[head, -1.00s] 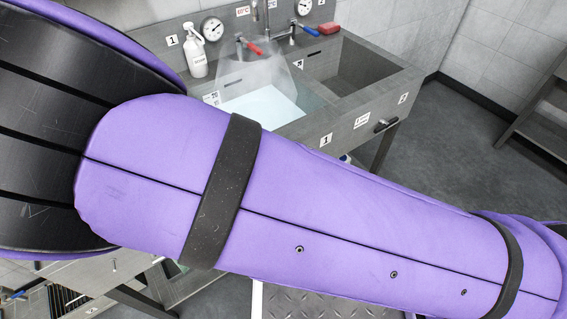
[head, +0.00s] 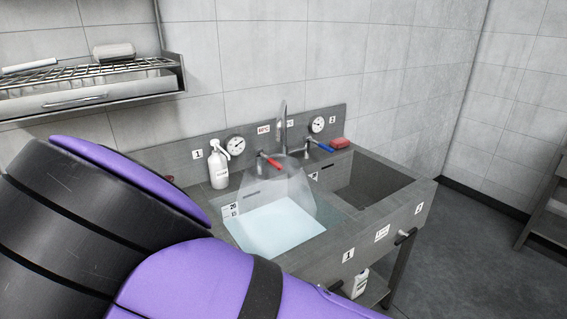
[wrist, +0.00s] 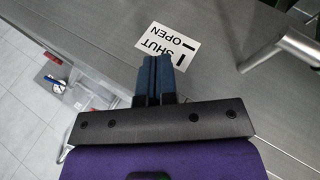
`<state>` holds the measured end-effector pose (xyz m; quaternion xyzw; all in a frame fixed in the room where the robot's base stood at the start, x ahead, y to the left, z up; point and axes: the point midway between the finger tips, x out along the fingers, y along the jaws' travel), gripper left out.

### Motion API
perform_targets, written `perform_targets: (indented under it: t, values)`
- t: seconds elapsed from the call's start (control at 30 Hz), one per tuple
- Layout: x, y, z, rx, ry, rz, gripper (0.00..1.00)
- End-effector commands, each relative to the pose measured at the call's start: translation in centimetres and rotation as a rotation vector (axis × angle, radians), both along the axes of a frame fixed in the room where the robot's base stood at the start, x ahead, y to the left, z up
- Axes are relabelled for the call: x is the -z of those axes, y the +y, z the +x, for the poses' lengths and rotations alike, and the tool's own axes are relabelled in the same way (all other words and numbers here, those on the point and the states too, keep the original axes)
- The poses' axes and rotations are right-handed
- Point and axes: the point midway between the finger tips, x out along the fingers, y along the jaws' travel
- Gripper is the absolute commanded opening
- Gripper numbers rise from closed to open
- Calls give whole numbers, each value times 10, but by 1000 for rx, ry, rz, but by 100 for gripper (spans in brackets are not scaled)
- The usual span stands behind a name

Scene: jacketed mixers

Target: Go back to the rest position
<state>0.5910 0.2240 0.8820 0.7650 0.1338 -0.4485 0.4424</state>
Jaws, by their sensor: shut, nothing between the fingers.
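In the wrist view my gripper (wrist: 153,75) is shut with nothing between its fingers. Its tips are in front of a grey metal surface, beside a white label (wrist: 168,47) reading SHUT and OPEN. A metal bar-like handle (wrist: 282,40) is at the upper right of that view, apart from the fingers. In the head view my purple and black arm fills the lower left, and my gripper is out of sight there.
A steel sink unit (head: 413,222) stands ahead with water in its left basin (head: 275,229). A wire shelf (head: 80,70) hangs upper left. Open floor lies right.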

Motion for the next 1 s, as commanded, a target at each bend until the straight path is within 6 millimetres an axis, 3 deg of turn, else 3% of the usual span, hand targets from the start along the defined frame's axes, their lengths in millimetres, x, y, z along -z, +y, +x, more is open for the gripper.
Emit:
perform_targets:
  t: [0.37, 0.53, 0.77, 1.0]
  values:
    - [-20, -10, 2, 94, 81, 68, 0]
    - [-40, -18, 4, 165, 142, 130, 0]
    - [-90, -38, 9, 287, 252, 258, 0]
    - [-153, -67, 13, 385, 332, 394, 0]
